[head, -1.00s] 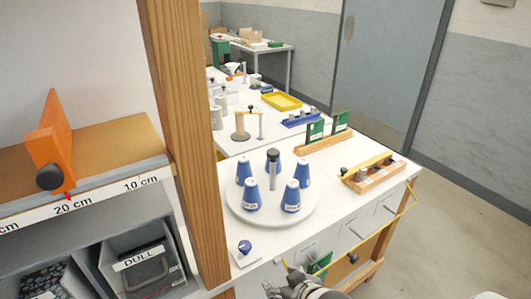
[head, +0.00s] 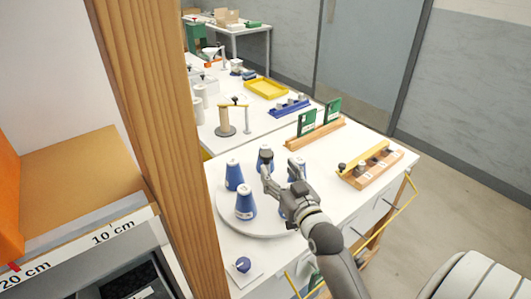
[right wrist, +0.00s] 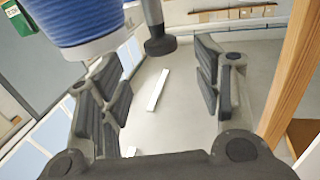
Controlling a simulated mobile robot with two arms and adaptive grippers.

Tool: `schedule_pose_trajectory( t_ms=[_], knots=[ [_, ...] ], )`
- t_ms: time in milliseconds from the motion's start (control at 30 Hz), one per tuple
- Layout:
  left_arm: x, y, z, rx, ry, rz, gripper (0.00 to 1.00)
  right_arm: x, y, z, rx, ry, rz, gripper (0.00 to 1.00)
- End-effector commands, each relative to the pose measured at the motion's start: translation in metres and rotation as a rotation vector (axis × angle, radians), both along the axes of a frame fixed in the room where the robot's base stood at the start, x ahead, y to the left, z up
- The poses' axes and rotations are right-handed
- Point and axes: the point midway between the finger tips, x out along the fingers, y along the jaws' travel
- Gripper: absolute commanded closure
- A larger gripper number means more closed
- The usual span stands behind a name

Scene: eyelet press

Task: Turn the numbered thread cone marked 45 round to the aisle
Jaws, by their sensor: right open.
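Others are partly hidden behind my right gripper (head: 280,174). The labels are too small to read, so I cannot tell which cone is 45. My right gripper is open over the turntable, among the cones. In the right wrist view, a blue cone (right wrist: 75,22) is close at upper left, and a dark-ended post (right wrist: 158,42) stands beyond the open fingers (right wrist: 155,95). My left gripper is not in view.
A wooden post (head: 150,130) and shelf (head: 90,180) stand close at left. A wooden rack with a yellow bar (head: 370,165) and green cards (head: 306,123) stand right and behind. A yellow rail (head: 385,222) runs along the front.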

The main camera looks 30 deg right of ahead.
Motion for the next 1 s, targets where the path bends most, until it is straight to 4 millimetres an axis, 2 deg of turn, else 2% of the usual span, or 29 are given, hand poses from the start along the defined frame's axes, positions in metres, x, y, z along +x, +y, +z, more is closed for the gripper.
schedule_pose_trajectory(
  t_ms=[100, 233, 500, 633, 933, 1000],
  knots=[
    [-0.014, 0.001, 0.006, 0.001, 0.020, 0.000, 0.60, 0.023, -0.004, 0.003, 0.002, -0.001, 0.000, 0.41],
    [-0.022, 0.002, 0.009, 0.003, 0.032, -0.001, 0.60, 0.045, -0.008, 0.003, 0.001, 0.000, 0.000, 0.41],
    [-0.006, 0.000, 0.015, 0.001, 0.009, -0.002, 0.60, 0.076, -0.014, 0.002, 0.001, 0.000, 0.001, 0.41],
    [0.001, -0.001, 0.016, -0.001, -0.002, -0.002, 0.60, 0.082, -0.015, 0.001, 0.001, 0.001, 0.001, 0.41],
    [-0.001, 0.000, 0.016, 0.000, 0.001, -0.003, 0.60, 0.083, -0.015, 0.000, 0.000, 0.001, 0.000, 0.41],
    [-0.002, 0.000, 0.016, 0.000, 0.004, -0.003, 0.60, 0.083, -0.015, 0.000, 0.000, 0.001, 0.000, 0.50]
  ],
)
